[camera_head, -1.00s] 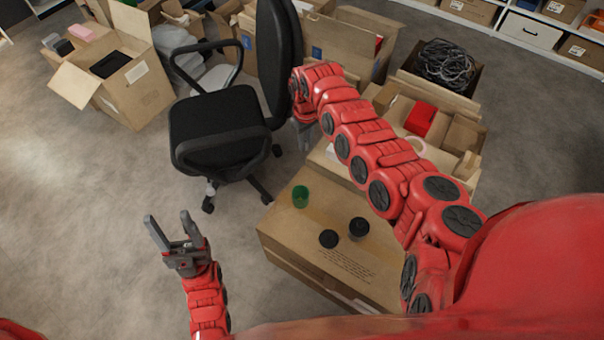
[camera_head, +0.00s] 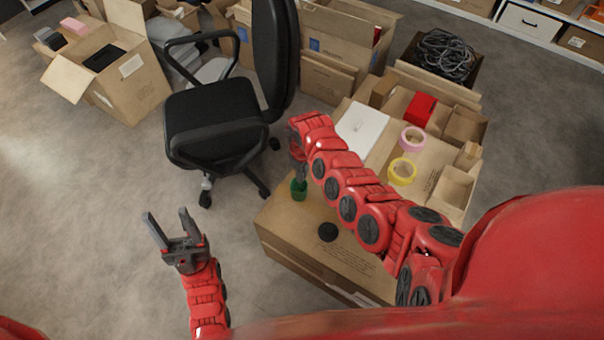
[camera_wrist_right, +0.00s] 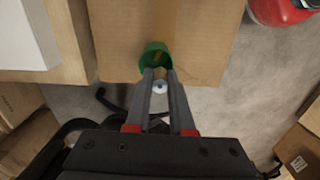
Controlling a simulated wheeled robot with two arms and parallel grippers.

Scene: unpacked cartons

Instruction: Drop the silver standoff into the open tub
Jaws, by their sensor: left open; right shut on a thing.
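The open green tub (camera_head: 299,193) stands on the brown carton (camera_head: 285,222) near its far left edge. It also shows in the right wrist view (camera_wrist_right: 154,49), just past my fingertips. My right gripper (camera_head: 301,177) points down at the tub's mouth, its tips overlapping the rim in view. In the right wrist view, my right gripper (camera_wrist_right: 159,76) is shut on a small, pale silver piece with a dark centre, apparently the silver standoff (camera_wrist_right: 160,88). I cannot tell whether the tips are inside the tub. My left gripper (camera_head: 174,236) is open and empty above the floor.
A black disc (camera_head: 328,232) lies on the carton. A black office chair (camera_head: 215,120) stands close behind on the left. Pink tape (camera_head: 412,139), yellow tape (camera_head: 402,171) and a red box (camera_head: 420,109) sit among cartons to the right. The left floor is clear.

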